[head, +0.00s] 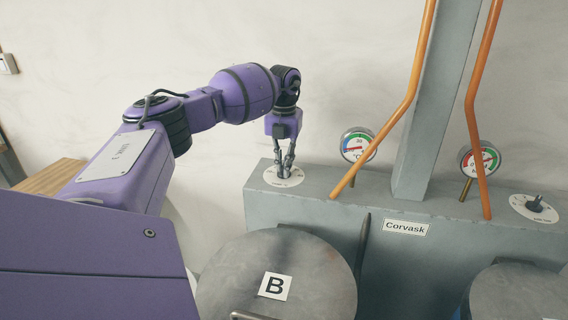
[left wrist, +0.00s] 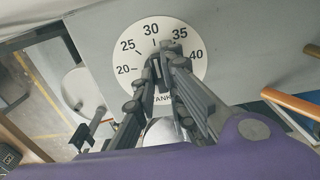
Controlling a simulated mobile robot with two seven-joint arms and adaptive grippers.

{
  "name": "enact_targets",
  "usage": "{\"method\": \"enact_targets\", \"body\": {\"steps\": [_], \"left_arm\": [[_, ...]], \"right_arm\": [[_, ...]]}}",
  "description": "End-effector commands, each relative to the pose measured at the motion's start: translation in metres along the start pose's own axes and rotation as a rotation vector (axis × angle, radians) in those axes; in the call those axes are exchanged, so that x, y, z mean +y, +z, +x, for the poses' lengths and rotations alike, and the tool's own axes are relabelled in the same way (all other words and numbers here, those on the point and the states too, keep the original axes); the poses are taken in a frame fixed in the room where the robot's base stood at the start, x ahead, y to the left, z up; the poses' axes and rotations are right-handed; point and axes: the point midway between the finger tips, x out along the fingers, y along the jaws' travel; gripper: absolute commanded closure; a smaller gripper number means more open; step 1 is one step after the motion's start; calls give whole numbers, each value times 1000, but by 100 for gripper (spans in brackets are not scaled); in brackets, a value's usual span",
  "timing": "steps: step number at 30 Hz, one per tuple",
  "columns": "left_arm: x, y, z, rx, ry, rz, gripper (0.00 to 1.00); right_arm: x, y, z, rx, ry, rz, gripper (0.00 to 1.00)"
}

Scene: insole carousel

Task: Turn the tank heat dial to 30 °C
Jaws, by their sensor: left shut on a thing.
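The tank heat dial (head: 271,181) is a white disc on top of the grey housing. In the left wrist view the dial plate (left wrist: 108,53) shows 20, 25, 30, 35 and 40. My left gripper (head: 286,168) points down at the dial from above. Its fingers (left wrist: 163,62) are shut on the dark knob at the dial's centre. The fingers cover most of the knob, and a dark tip shows between the 30 and 35 marks. I cannot read the exact setting. My right gripper is not in view.
A round °C gauge (head: 357,145) stands right of the dial, with a second gauge (head: 480,160) farther right. Orange pipes (head: 400,105) and a grey post (head: 435,105) rise beside them. Another dial (head: 524,204) is at far right. Lid B (head: 240,285) lies in front.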

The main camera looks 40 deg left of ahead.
Motion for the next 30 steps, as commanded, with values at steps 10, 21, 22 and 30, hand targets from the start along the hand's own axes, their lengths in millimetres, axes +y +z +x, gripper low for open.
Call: {"method": "enact_targets", "body": {"steps": [10,21,22,30], "left_arm": [[0,1,-2,-3,-1,9,100],[0,0,-1,-2,0,9,70],[0,0,-1,-2,0,9,70],[0,1,-8,-2,-1,9,70]], "right_arm": [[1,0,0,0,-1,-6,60],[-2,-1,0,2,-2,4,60],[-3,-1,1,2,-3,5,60],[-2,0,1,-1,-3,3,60]]}}
